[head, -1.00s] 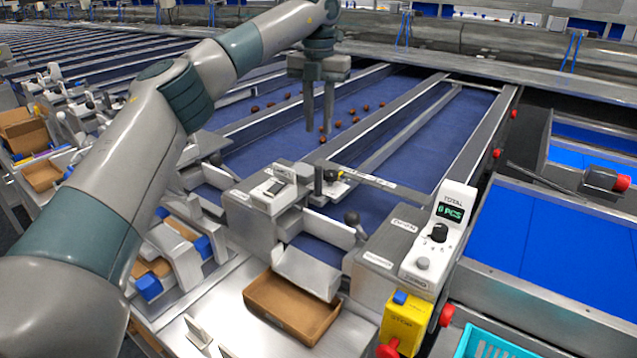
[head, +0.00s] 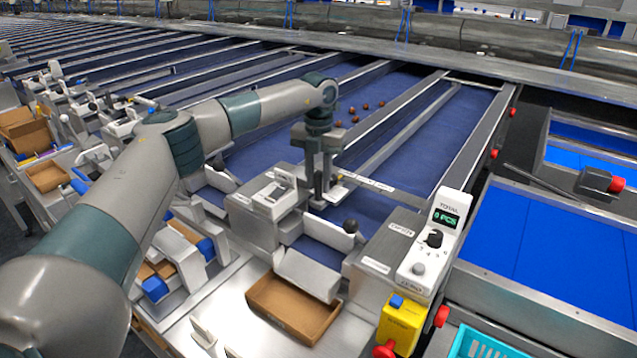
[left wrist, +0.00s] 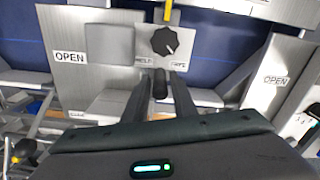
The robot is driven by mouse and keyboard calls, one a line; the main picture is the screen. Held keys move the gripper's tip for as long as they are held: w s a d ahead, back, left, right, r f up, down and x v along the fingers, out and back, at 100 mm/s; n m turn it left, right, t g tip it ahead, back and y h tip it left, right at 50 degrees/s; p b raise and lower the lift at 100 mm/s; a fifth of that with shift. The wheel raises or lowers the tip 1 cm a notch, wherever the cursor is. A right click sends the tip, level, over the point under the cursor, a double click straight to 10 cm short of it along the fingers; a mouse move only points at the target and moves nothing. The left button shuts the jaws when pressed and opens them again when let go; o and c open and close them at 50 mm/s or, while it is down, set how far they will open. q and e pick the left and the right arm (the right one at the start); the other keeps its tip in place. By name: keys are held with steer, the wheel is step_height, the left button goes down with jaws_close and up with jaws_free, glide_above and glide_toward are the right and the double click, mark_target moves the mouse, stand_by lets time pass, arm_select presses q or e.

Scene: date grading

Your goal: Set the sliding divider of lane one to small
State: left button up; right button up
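Lane one's divider scale is a pale labelled strip (head: 368,184) across the blue lane, just beyond the front housings. My left gripper (head: 322,200) points down at the strip's left end and covers the divider handle there. In the left wrist view my gripper's dark fingers (left wrist: 160,82) stand apart on either side of a short black post. I cannot tell whether they touch it. A round black knob (left wrist: 164,40) with a white mark sits beyond the tips, below a yellow strip (left wrist: 168,10). The small labels beside it are hard to read. My right gripper is not in view.
A ball-topped lever (head: 351,226) stands close to the right of my left gripper. A white counter box (head: 428,245) and yellow stop box (head: 400,322) stand further right. A cardboard tray (head: 293,310) is in front. Several dates lie on the belt behind.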

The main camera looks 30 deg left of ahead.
arm_select(q)
steer(key=shift+f, duration=1.25)
jaws_close()
steer(key=s+d+b, duration=0.1)
steer(key=d+b, duration=0.1)
steer(key=d, duration=1)
steer(key=shift+s+d, duration=0.3)
steer(key=shift+s, duration=0.05)
jaws_free()
steer(key=shift+a+r, duration=0.1)
